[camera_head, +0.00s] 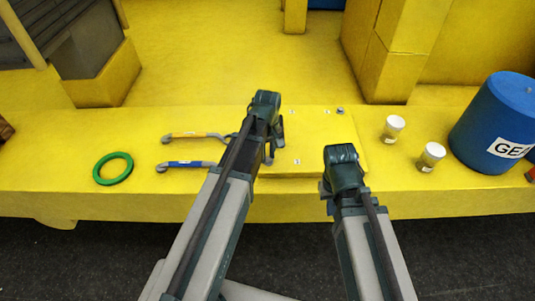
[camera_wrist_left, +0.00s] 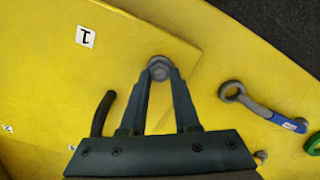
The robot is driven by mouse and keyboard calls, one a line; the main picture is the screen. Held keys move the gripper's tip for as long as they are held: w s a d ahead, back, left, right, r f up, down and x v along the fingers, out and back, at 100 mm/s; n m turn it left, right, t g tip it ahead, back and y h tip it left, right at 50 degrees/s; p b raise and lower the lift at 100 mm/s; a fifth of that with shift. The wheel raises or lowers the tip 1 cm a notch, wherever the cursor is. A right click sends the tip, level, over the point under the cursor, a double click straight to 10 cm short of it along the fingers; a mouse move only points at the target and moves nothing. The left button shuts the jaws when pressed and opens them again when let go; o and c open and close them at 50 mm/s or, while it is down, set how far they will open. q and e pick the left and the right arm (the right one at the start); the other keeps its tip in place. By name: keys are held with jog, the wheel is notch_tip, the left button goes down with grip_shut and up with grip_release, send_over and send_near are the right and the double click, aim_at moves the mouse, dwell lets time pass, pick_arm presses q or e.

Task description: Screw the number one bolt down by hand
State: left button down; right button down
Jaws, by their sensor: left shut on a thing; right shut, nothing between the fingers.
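The number one bolt (camera_wrist_left: 158,66) is a grey hex-head bolt at the edge of a raised yellow plate (camera_wrist_left: 140,38). A white label marked "1" (camera_wrist_left: 86,36) is beside it on the plate. My left gripper (camera_wrist_left: 161,72) is shut on the bolt head, one fingertip on each side. In the head view my left gripper (camera_head: 266,155) is over the left part of the plate, and its wrist hides the bolt. How far the bolt is threaded in cannot be seen. My right gripper (camera_head: 327,187) is shut and empty near the plate's front edge, its fingers mostly hidden.
A yellow-handled wrench (camera_head: 195,135) and a blue-handled wrench (camera_head: 185,164) lie left of the plate. A green ring (camera_head: 113,168) is further left. Two small jars (camera_head: 393,128) (camera_head: 431,157) and a blue drum (camera_head: 495,125) stand at the right. Another bolt (camera_head: 340,110) is at the plate's far corner.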

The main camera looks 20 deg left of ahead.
pick_arm(q)
jog(key=shift+m, duration=0.3)
jog(key=m, duration=0.5)
jog(key=shift+w+d, duration=0.1)
jog(key=m, duration=0.5)
jog(key=shift+d, duration=0.1)
jog(key=shift+m, duration=0.5)
jog(key=c, duration=0.6)
grip_release()
jog(key=shift+c, duration=0.2)
jog(key=shift+r, duration=0.15)
